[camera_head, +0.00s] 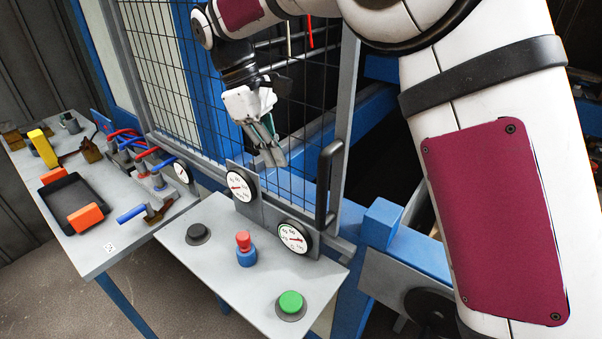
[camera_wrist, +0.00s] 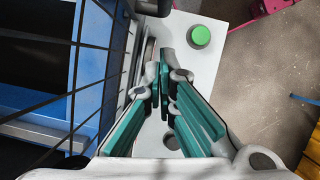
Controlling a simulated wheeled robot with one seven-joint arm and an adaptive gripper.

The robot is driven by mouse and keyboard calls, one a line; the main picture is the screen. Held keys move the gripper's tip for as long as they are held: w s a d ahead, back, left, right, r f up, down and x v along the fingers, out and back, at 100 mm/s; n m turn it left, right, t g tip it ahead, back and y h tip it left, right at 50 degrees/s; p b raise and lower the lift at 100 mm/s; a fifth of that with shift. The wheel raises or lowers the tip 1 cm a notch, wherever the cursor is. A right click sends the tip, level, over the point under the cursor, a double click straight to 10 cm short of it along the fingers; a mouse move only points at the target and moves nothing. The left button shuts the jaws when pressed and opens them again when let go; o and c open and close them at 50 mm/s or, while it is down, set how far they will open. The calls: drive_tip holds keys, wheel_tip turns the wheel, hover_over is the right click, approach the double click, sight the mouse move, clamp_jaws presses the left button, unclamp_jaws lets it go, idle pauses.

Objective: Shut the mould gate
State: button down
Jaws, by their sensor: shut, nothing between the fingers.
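The mould gate (camera_head: 347,100) is a grey frame with black wire mesh. A tall black handle (camera_head: 326,185) stands on its right edge. Dark space and blue framework show to the right of that edge. My gripper (camera_head: 274,157) is shut and empty, pointing down in front of the mesh, left of the handle and apart from it. In the wrist view my gripper's fingers (camera_wrist: 165,72) are together above the panel. The mesh shows at the left there, and a black part at the top edge looks like the handle.
A grey control panel (camera_head: 215,268) below the gripper carries a green button (camera_head: 291,303), a red and blue knob (camera_head: 245,250) and a black button (camera_head: 198,234). Dial gauges (camera_head: 294,237) stand behind it. A table (camera_head: 120,250) with a black tray (camera_head: 68,200) and hoses is at left.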

drive_tip(key=s+d+f+p, duration=0.2)
drive_tip(key=d+f+p, duration=0.1)
drive_tip(key=d, duration=0.2)
drive_tip(key=shift+s+f, duration=0.3)
drive_tip(key=shift+f, duration=0.05)
